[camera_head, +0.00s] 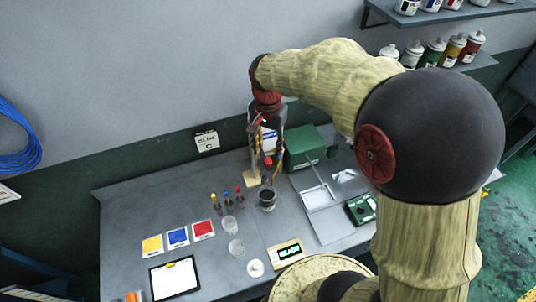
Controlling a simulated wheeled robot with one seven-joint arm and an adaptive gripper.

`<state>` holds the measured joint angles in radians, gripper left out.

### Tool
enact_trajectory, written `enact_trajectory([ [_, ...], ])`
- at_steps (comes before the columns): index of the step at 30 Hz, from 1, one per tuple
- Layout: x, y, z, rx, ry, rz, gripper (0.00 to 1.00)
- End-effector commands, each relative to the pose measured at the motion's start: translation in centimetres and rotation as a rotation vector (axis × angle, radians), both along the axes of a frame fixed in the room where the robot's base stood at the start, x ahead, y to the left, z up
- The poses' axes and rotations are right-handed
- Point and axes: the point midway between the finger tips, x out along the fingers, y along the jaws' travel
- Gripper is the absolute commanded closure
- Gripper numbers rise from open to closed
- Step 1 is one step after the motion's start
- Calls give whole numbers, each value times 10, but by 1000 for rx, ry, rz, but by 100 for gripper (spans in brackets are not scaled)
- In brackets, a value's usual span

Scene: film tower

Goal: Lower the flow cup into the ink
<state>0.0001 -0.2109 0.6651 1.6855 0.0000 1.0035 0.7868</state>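My gripper (267,168) points down over the back middle of the grey table. A small red-topped piece (267,162) shows between its fingers. It may be the top of the flow cup's handle, but it is too small to be sure. I cannot make out the cup's body or whether the fingers press on anything. A clear beaker with dark contents (267,199), likely the ink, stands on the table just below and in front of the gripper. The gap between gripper and beaker is hard to judge.
A green box (304,147) stands right of my gripper, with a light tray (318,197) before it. A green-display device (289,252) is in front.

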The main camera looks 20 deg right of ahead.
Motion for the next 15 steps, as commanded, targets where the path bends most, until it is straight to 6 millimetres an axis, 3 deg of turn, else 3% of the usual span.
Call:
enact_trajectory([
  [9,0,0,-45,0,1,1,61],
  [15,0,0,-55,0,-1,1,61],
])
